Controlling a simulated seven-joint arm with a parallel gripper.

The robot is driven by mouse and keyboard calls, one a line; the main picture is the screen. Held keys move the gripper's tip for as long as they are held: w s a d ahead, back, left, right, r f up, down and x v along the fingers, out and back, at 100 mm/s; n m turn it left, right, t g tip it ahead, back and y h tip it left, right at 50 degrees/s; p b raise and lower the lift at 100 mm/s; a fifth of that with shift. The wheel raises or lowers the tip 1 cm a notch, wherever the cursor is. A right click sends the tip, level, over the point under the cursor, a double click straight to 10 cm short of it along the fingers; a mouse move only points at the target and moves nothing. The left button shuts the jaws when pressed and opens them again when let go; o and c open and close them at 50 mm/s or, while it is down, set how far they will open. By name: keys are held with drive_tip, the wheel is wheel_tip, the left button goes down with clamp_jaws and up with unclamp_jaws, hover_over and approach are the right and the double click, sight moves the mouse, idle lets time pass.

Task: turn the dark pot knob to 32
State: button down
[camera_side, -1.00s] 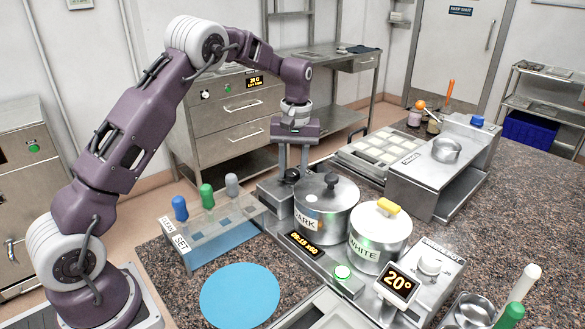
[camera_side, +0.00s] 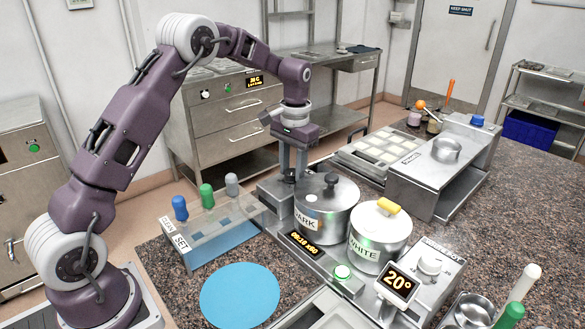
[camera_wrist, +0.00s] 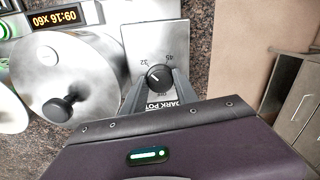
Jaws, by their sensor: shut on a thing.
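The dark pot knob (camera_wrist: 159,76) is a small black round knob on a grey metal plate (camera_wrist: 143,40) in the wrist view. The plate carries printed marks, among them 32 at upper left and 45 at upper right, and a "DARK POT" label partly covered by my gripper. A pale pointer line shows on the knob, towards the 32 side; its exact reading is too small to tell. My gripper (camera_wrist: 160,82) is shut on the knob, one finger on each side. In the side view my gripper (camera_side: 292,178) reaches down to the plate behind the dark pot (camera_side: 326,208), hiding most of the knob.
The lidded dark pot stands close beside my gripper, its black lid handle (camera_side: 332,180) raised. A rack with coloured-handled tools (camera_side: 207,197) stands left.

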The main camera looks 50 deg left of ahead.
idle(0.3)
drive_tip(key=c, duration=0.9)
unclamp_jaws()
drive_tip(key=shift+c, duration=0.2)
